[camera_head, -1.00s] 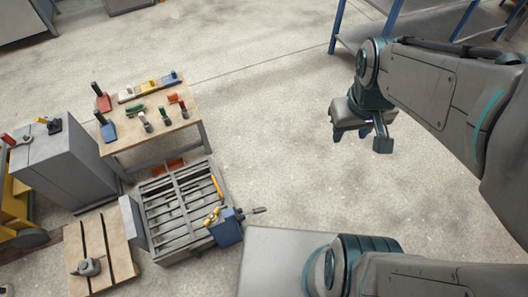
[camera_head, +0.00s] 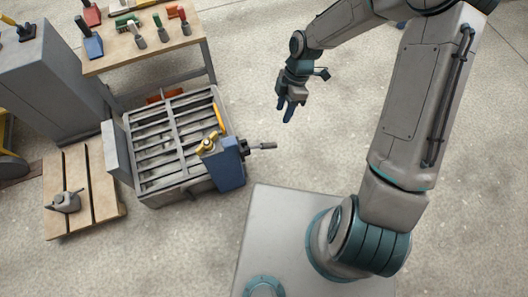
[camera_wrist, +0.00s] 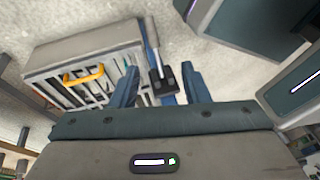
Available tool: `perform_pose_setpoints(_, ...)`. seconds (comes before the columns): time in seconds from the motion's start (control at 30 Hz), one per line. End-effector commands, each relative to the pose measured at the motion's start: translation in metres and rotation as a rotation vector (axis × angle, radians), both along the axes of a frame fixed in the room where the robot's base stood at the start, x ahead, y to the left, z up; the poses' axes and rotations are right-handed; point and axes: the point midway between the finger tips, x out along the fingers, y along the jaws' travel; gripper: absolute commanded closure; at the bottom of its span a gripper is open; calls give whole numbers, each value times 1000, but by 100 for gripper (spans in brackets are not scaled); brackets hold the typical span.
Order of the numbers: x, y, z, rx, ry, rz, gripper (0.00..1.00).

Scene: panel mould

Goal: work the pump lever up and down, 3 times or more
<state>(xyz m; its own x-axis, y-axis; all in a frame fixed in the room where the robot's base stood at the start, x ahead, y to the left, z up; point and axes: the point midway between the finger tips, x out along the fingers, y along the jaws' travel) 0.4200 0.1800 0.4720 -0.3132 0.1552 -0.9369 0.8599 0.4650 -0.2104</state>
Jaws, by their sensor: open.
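The blue pump box (camera_head: 228,172) is fixed at the right end of the slatted grey metal panel mould (camera_head: 122,152). Its pump lever (camera_head: 263,146), a short grey rod with a dark end, sticks out to the right, roughly level. My gripper (camera_head: 287,115) is open and empty, apart from the lever, above and to the right of it in the head view. In the wrist view, the lever (camera_wrist: 153,38) and its black block show beyond the gap between my two blue fingers (camera_wrist: 160,85). The pump box is mostly hidden there.
A wooden table (camera_head: 185,50) with tools stands behind, a grey cabinet (camera_head: 50,85) and a pallet (camera_head: 98,200) to the left. Floor around my gripper is clear.

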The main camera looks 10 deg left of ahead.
Motion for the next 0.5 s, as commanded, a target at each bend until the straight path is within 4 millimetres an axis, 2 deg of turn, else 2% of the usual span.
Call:
perform_pose_setpoints(0.03,-1,7,-23,32,11,38,58)
perform_pose_setpoints(0.1,-2,14,-36,67,16,83,58)
perform_pose_setpoints(0.37,-7,26,-58,111,21,138,58)
perform_pose_setpoints(0.5,-16,31,-81,109,22,138,58)
